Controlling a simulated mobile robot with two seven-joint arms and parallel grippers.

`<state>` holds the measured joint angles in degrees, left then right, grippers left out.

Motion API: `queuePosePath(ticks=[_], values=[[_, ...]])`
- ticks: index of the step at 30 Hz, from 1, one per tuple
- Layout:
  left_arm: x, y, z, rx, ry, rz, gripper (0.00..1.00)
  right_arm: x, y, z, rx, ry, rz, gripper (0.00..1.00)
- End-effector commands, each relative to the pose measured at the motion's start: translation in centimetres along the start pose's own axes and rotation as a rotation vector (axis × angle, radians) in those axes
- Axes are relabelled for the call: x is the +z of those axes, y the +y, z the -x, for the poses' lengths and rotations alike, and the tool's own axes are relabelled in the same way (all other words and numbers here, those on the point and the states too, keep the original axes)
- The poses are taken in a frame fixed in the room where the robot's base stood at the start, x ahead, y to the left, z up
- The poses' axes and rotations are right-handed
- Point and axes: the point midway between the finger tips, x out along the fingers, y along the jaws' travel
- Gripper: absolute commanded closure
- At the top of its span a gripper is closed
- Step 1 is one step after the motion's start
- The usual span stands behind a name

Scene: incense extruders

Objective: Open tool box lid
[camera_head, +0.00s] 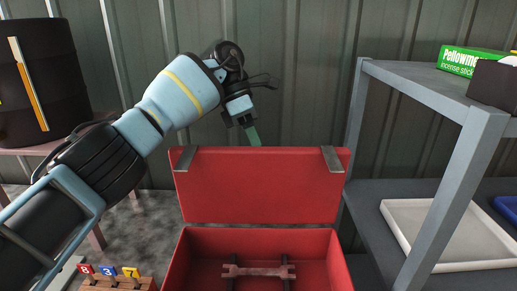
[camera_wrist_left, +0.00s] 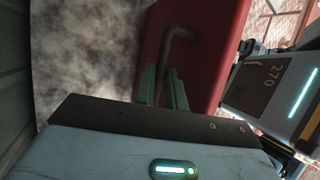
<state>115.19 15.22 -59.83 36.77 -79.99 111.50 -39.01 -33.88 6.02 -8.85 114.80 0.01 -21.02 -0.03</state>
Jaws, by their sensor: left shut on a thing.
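The red tool box (camera_head: 175,270) stands at the bottom middle of the head view. Its lid (camera_head: 258,190) is raised, about upright, and the inside of the box shows. Two grey latches (camera_head: 331,159) sit at the lid's upper edge. My left gripper (camera_head: 254,136) is at the top edge of the lid, with green fingers. In the left wrist view its fingers (camera_wrist_left: 165,88) are shut on the dark bent handle (camera_wrist_left: 181,33) of the red lid. The exact grip is partly hidden behind the lid in the head view. My right gripper is not in view.
A wrench-like tool (camera_head: 258,270) rests on dark supports in the box. A grey shelf (camera_head: 420,92) at the right holds a white tray (camera_head: 455,265) and a green incense box (camera_head: 471,61). A dark barrel (camera_head: 42,85) stands left. Numbered tags (camera_head: 108,270) are at lower left.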

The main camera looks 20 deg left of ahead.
Motion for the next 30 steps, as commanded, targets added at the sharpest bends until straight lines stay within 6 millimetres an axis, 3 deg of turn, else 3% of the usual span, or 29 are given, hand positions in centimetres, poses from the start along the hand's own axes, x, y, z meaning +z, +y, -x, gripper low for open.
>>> queuePosePath(ticks=[1, 30], values=[[-0.5, 0.6, -1.3, -0.022, 0.019, 0.016, 1.0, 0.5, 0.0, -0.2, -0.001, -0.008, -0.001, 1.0], [-0.5, 1.2, -1.1, -0.075, 0.019, 0.037, 1.0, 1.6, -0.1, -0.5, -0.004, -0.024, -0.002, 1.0]])
